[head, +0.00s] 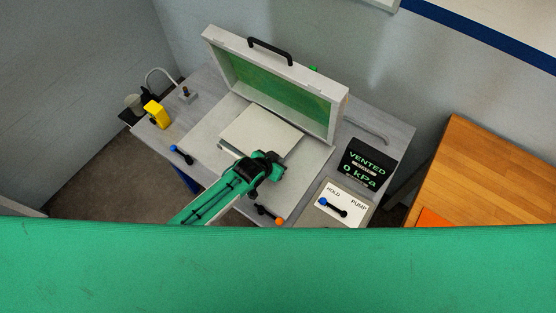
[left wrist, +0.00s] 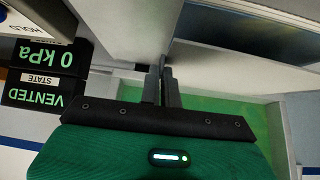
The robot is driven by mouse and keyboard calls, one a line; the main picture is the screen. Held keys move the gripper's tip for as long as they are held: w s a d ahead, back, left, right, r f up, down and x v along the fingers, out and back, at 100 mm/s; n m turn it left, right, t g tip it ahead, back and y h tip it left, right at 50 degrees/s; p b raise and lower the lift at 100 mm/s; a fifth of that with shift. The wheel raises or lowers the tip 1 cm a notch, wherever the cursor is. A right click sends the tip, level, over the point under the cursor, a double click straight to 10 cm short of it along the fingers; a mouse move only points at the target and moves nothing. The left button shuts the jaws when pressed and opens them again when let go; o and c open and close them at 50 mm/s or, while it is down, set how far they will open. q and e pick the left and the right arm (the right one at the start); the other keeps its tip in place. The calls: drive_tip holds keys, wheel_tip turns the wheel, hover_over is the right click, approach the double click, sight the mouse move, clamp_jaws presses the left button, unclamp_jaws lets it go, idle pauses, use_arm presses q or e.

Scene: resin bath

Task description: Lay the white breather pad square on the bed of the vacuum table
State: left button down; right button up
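The white breather pad (head: 262,127) is over the pale bed (head: 300,165) of the vacuum table, just in front of the raised lid. My left gripper (head: 250,154) is at the pad's front edge, and the wrist covers part of that edge. In the left wrist view the fingers (left wrist: 162,72) are close together, with the pale pad (left wrist: 125,25) at their tips, and look shut on its edge. I cannot tell whether the pad touches the bed all over. My right gripper is not in view.
The lid (head: 275,85) stands open behind the bed. A display (head: 365,165) reads VENTED, 0 kPa, above a panel with a HOLD/PUMP lever (head: 333,207). Clamps with blue (head: 175,149) and orange (head: 279,221) ends flank the bed. A yellow object (head: 154,114) stands at left.

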use_arm(q)
drive_tip(key=shift+f, duration=0.1)
drive_tip(key=shift+f+b, duration=1.6)
drive_tip(key=shift+f, duration=0.5)
drive_tip(key=c, duration=1.6)
unclamp_jaws()
drive_tip(key=shift+o, duration=0.2)
drive_tip(key=shift+r, duration=0.2)
drive_tip(key=shift+r+p, duration=2.2)
drive_tip(key=shift+p, duration=0.1)
wheel_tip(320, 180, up, 2)
drive_tip(key=shift+r+p, duration=0.15)
drive_tip(key=shift+p, duration=0.65)
